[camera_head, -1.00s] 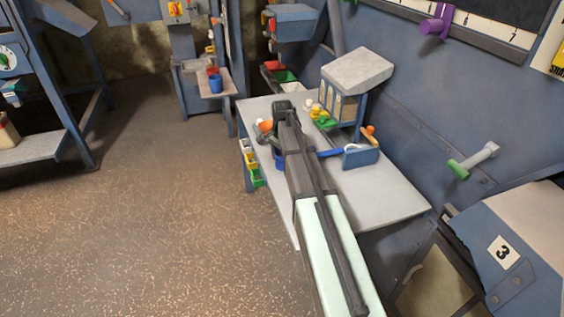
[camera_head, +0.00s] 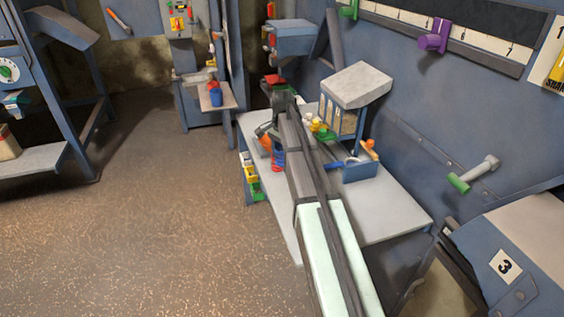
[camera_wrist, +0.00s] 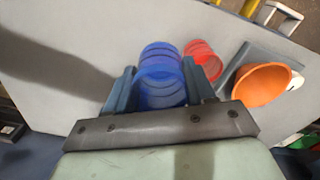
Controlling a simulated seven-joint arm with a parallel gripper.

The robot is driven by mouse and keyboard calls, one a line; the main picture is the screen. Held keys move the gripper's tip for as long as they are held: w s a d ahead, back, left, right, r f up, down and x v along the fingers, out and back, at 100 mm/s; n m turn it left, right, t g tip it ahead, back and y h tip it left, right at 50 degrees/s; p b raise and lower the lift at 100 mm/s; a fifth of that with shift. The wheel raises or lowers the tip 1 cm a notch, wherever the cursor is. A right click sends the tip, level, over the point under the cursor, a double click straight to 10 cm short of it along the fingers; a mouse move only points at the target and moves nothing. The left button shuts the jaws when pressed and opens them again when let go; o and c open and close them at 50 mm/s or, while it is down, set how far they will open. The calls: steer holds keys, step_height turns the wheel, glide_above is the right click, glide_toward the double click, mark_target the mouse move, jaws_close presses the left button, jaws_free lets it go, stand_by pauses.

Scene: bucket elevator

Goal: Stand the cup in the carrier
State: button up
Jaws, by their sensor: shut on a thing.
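My gripper (camera_wrist: 158,76) is shut on a ribbed blue cup (camera_wrist: 162,88) in the wrist view, one finger on each side. The blue cup also shows in the head view (camera_head: 278,158), beside my arm at the table's left part. A red ribbed cup (camera_wrist: 203,58) is just right of it in the wrist view. An orange bowl-like thing (camera_wrist: 262,86) is farther right, by a grey tray-like piece (camera_wrist: 240,54). In the head view a blue box-like holder (camera_head: 362,172) sits right of my arm. I cannot tell which piece is the carrier. My arm hides part of the tabletop.
The grey table (camera_head: 385,205) has free room at its front right. A blue stand with a grey slanted top (camera_head: 358,84) rises at its back. Yellow and green pieces (camera_head: 320,130) lie beside the stand. A wall with pegs borders the right side.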

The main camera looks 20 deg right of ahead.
steer(key=shift+d+r, duration=0.1)
steer(key=shift+r, duration=0.4)
steer(key=s+d+m, duration=0.3)
steer(key=d+m, duration=0.1)
steer(key=d, duration=2.4)
steer(key=shift+s+d+r+m, duration=0.15)
steer(key=shift+d+r+m, duration=0.1)
steer(key=shift+m, duration=0.05)
steer(key=shift+f, duration=0.2)
steer(key=shift+f, duration=2.45)
steer(key=shift+f, duration=0.6)
